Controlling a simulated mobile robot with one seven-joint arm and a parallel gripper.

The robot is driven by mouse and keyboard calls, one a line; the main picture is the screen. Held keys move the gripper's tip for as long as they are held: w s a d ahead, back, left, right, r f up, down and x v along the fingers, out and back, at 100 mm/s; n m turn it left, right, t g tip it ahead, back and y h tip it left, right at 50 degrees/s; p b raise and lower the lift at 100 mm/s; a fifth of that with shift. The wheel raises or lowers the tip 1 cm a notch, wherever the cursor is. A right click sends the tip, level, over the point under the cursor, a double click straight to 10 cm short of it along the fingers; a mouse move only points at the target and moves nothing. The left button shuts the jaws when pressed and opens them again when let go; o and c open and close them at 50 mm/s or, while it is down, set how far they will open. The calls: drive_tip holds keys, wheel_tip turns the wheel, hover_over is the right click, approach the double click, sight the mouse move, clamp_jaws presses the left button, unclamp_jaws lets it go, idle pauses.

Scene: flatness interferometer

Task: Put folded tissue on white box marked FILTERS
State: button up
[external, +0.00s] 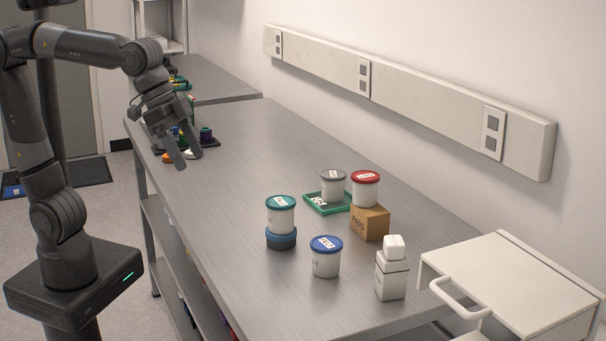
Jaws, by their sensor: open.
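A white box (390,283) stands upright near the front right of the grey bench. Its marking cannot be read from here. A small white rounded block (394,246), which looks like the folded tissue, rests on top of the white box. My gripper (186,161) is open with nothing between its fingers. It hangs above the far left part of the bench, well apart from the white box and the block.
White tubs with teal (281,219), blue (326,261), grey (333,187) and red (365,193) lids stand mid-bench. A blue round base (281,240), green tray (313,205) and brown box (370,225) support three. A white cart (520,275) stands right. Bench centre (235,180) is clear.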

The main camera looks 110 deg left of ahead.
drive_tip(key=s+d+f, duration=0.1)
drive_tip(key=s+f, duration=0.3)
drive_tip(key=s, duration=0.3)
drive_tip(key=s+d+f+m, duration=0.1)
drive_tip(key=s+f, duration=0.3)
drive_tip(key=s, duration=0.3)
drive_tip(key=shift+s+f, duration=0.15)
drive_tip(key=shift+f, duration=0.05)
drive_tip(key=shift+d, duration=0.1)
idle(0.3)
